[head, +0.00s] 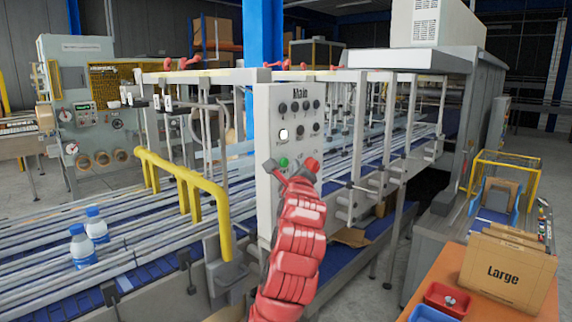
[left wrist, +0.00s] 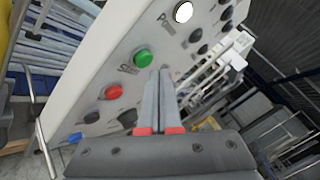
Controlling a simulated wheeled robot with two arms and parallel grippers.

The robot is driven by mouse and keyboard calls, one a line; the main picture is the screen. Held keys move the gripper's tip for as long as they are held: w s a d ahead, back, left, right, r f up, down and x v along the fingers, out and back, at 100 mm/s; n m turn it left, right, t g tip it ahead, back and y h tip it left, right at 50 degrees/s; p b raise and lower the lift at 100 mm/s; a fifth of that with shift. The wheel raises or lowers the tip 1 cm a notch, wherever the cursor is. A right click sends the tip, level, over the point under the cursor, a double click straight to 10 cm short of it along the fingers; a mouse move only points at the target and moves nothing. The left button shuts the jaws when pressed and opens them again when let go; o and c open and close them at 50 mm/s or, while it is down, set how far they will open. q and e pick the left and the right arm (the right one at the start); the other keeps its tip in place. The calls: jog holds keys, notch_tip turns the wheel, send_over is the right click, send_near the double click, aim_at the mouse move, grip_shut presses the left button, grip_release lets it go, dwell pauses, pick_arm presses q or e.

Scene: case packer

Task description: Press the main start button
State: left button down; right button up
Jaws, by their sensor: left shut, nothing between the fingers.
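The grey control panel marked "Main" (head: 262,130) stands at the centre of the head view. The green button (head: 283,162) on its lower half also shows in the left wrist view (left wrist: 143,57), with a red button (left wrist: 114,91) beside it. A white lit button (head: 284,134) sits above the green one. My left gripper (left wrist: 159,73) is shut and empty. Its fingertips are close to the green button, just right of and below it in the left wrist view. I cannot tell whether they touch the panel. My right gripper is not in view.
A yellow guard rail (head: 183,178) stands left of the panel, by the conveyor with two bottles (head: 96,225). An orange table (head: 430,290) with a red bin (head: 446,299) and a box marked "Large" (head: 506,272) is at the right.

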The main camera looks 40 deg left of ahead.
pick_arm(q)
jog(key=shift+a+p, duration=0.4)
jog(key=shift+a, duration=0.05)
